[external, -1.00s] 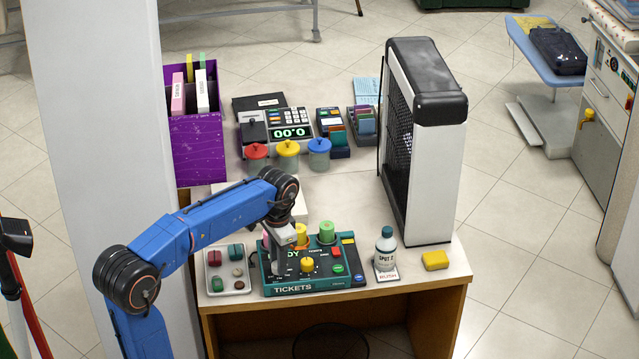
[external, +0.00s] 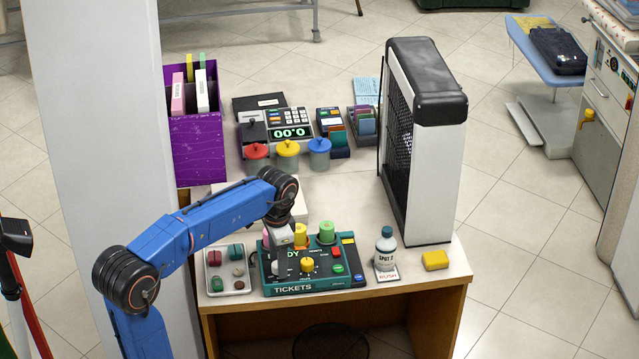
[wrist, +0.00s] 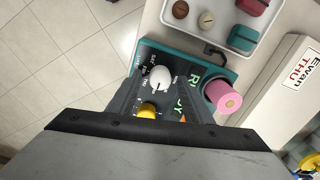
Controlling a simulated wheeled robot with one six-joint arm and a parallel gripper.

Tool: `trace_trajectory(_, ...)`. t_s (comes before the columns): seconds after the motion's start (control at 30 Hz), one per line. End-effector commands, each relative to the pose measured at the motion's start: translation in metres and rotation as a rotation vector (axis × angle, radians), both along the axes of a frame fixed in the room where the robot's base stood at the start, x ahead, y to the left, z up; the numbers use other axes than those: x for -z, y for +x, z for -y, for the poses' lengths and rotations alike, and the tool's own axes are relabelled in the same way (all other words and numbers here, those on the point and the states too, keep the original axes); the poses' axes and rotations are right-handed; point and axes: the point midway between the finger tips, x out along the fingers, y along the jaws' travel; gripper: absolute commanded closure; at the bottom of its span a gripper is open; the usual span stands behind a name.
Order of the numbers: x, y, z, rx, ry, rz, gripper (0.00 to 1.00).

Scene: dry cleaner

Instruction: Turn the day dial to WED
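The day dial (wrist: 160,78) is a white round knob on the dark panel of the green ticket box (external: 315,287). In the wrist view, small day labels, SAT, FRI and THU among them, run along its left side. A thin dark mark shows on the knob; I cannot tell which day it points to. My gripper (external: 281,262) points down over the left part of the box. In the wrist view its dark fingers (wrist: 155,90) are apart, one on each side of the dial, with nothing clamped. Whether they touch the knob is unclear.
A yellow knob (external: 307,265) is close by on the panel. Pink (wrist: 224,97), yellow and green (external: 327,231) cylinders stand behind it. A white tray (external: 215,291) lies left. A bottle (external: 385,250) and yellow block (external: 435,260) are right.

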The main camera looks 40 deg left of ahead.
Motion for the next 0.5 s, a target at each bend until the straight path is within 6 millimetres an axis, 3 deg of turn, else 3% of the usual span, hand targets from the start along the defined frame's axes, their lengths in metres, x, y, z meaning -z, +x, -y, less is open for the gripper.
trace_trajectory(0.3, -0.001, 0.0, 0.0, 0.0, 0.0, -0.002, 0.55)
trace_trajectory(0.5, -0.023, 0.0, 0.001, 0.0, 0.0, 0.0, 0.55)
